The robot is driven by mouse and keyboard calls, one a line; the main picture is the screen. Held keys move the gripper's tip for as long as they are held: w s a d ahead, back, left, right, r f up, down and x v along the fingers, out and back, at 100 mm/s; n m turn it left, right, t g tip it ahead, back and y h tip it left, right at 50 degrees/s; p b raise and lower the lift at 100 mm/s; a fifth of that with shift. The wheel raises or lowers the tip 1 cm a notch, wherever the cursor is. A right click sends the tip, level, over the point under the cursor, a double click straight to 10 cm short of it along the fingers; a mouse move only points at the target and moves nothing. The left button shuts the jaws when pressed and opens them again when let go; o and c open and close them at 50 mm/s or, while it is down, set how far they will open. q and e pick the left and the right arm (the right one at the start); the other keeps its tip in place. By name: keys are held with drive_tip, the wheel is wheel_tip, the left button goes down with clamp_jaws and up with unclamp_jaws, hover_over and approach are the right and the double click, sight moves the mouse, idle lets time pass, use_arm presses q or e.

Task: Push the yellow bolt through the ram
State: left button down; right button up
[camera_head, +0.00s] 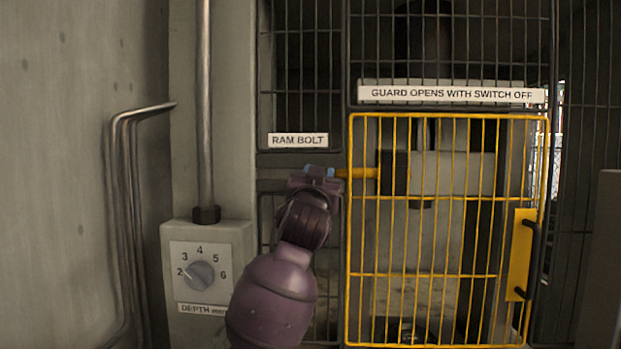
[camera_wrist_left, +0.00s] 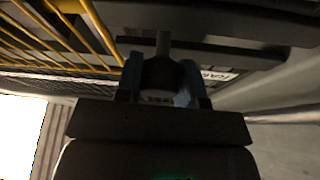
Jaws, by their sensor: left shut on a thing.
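The yellow bolt (camera_head: 357,173) is a short horizontal rod below the RAM BOLT label. Its right end reaches the dark side of the ram block (camera_head: 450,173) behind the yellow guard; how deep it sits I cannot tell. My left gripper (camera_head: 320,172) is at the bolt's left end, shut on it, and hides that end. In the left wrist view the blue fingertips of my left gripper (camera_wrist_left: 160,82) are on both sides of a dark round end with a grey rod beyond it. My right gripper is not in view.
The yellow mesh guard (camera_head: 447,275) is shut in front of the ram, with a dark handle (camera_head: 532,260) at right. A grey box with a depth dial (camera_head: 199,275) is at left. Dark bars surround the bolt opening. Pipes (camera_head: 125,210) run along the left wall.

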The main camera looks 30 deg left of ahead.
use_arm(q)
drive_tip(key=c, duration=1)
unclamp_jaws()
drive_tip(key=shift+w+d+f, duration=0.1)
drive_tip(key=shift+d, duration=0.1)
drive_tip(key=shift+o, duration=1.3)
drive_tip(key=shift+w+d, duration=0.1)
drive_tip(key=shift+d, duration=0.1)
drive_tip(key=shift+a, duration=0.1)
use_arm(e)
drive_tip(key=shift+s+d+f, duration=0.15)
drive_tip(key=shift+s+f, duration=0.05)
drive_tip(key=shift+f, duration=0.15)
use_arm(q)
drive_tip(key=shift+s+a, duration=0.1)
drive_tip(key=shift+s, duration=0.1)
drive_tip(key=b+v, duration=0.2)
drive_tip(key=v, duration=0.8)
drive_tip(key=shift+s, duration=0.2)
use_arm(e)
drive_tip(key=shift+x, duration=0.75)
use_arm(q)
drive_tip(key=shift+f, duration=0.2)
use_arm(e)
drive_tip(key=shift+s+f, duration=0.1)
